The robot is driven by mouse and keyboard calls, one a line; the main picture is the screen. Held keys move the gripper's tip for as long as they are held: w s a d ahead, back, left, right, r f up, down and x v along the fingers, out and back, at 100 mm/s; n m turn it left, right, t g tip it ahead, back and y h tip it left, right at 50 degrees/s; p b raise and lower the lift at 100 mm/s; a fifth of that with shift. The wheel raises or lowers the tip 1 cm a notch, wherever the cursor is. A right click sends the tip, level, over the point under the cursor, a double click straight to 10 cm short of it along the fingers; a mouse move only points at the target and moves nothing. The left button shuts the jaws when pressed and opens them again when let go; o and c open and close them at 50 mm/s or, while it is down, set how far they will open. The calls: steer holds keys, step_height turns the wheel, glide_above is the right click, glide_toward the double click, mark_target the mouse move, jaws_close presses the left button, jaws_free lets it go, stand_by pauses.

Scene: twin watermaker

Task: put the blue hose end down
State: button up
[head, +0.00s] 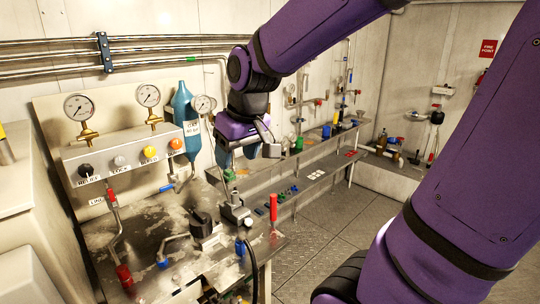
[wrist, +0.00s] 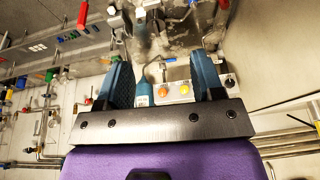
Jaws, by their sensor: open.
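My gripper (head: 248,153) is raised above the steel workbench (head: 150,218), in front of the blue bottle on the wall. In the wrist view its two blue fingers (wrist: 163,68) stand wide apart, with nothing held between them. A blue fitting with a black hose, probably the blue hose end (head: 240,247), is at the bench's right front edge, below and apart from my gripper. I cannot tell whether it lies loose or is seated on something. I cannot clearly identify it in the wrist view.
A gauge panel (head: 133,152) with coloured knobs stands behind the bench beside the blue bottle (head: 187,120). A red-handled tool (head: 273,208) stands upright near the bench's right edge. Long shelves (head: 310,150) with small coloured parts run to the right. The floor (head: 330,225) beside them is clear.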

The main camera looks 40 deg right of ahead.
steer(key=s+a+r+t, duration=0.1)
steer(key=s+r, duration=0.3)
steer(key=s, duration=0.8)
steer(key=shift+a+t, duration=0.3)
steer(key=shift+a, duration=0.15)
steer(key=shift+a, duration=0.1)
